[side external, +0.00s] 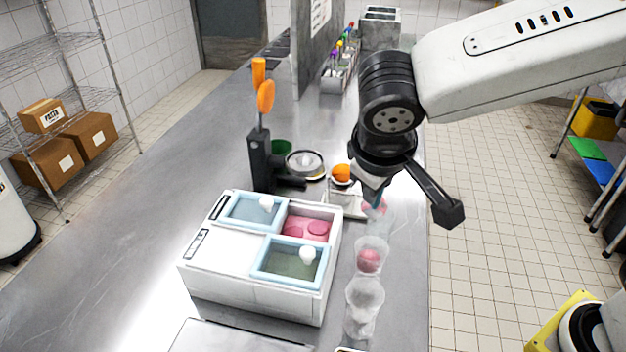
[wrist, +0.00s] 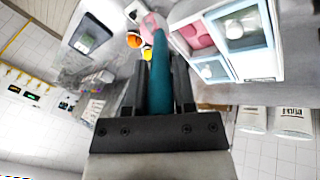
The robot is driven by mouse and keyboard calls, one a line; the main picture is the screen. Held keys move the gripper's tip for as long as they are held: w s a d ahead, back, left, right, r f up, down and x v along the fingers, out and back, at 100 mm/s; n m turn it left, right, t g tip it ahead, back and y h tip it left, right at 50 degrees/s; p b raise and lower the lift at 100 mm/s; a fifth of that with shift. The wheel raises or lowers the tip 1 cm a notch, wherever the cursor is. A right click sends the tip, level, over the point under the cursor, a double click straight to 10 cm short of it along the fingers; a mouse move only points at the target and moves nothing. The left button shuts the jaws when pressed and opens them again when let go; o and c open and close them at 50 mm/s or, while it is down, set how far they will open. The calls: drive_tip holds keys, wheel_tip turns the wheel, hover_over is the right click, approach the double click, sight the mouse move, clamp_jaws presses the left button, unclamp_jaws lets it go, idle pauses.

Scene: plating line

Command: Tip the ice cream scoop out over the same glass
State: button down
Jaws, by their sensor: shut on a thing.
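My gripper (side external: 376,188) is shut on the teal handle of the ice cream scoop (wrist: 160,72), which points away from the wrist between the fingers. In the side view only a bit of teal shows below the gripper, and the scoop's head cannot be made out. A clear glass (side external: 369,256) with a pink ball of ice cream (side external: 368,261) in it stands in a row along the counter's right side. Pink (side external: 374,208) also shows directly under the gripper, at the row's far end; whether it lies in a glass or the scoop is unclear. Another clear glass (side external: 364,297) stands nearer.
A white ice cream box (side external: 255,303) stands left of the glasses, with pink ice cream (side external: 307,228) in its open compartment and lids on two others. A black stand (side external: 262,160) with orange parts and an orange ball (side external: 341,172) are behind. The counter's left side is clear.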

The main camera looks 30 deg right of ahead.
sight(380, 213)
drive_tip(key=shift+s+d, duration=0.2)
drive_tip(key=shift+s, duration=0.15)
drive_tip(key=shift+f, duration=2.4)
drive_tip(key=shift+d+f, duration=0.1)
drive_tip(key=shift+f, duration=0.05)
drive_tip(key=shift+w+d+r+g+y, duration=0.3)
drive_tip(key=shift+w+d+g+y, duration=0.4)
drive_tip(key=shift+w+g+y, duration=0.1)
drive_tip(key=shift+w+d+r+g+y, duration=0.25)
drive_tip(key=shift+w+d+g+y, duration=0.4)
drive_tip(key=shift+g+y, duration=0.15)
drive_tip(key=shift+w+d+f+g+y, duration=0.25)
drive_tip(key=shift+w+d+g+y, duration=0.4)
drive_tip(key=shift+g+y, duration=0.15)
drive_tip(key=shift+w+d+f+g+y, duration=0.25)
drive_tip(key=shift+w+d+g+y, duration=0.4)
drive_tip(key=shift+g+y, duration=0.15)
drive_tip(key=shift+w+d+f+g+y, duration=0.25)
drive_tip(key=shift+w+d+g+y, duration=0.4)
drive_tip(key=shift+g+y, duration=0.15)
drive_tip(key=shift+r, duration=0.15)
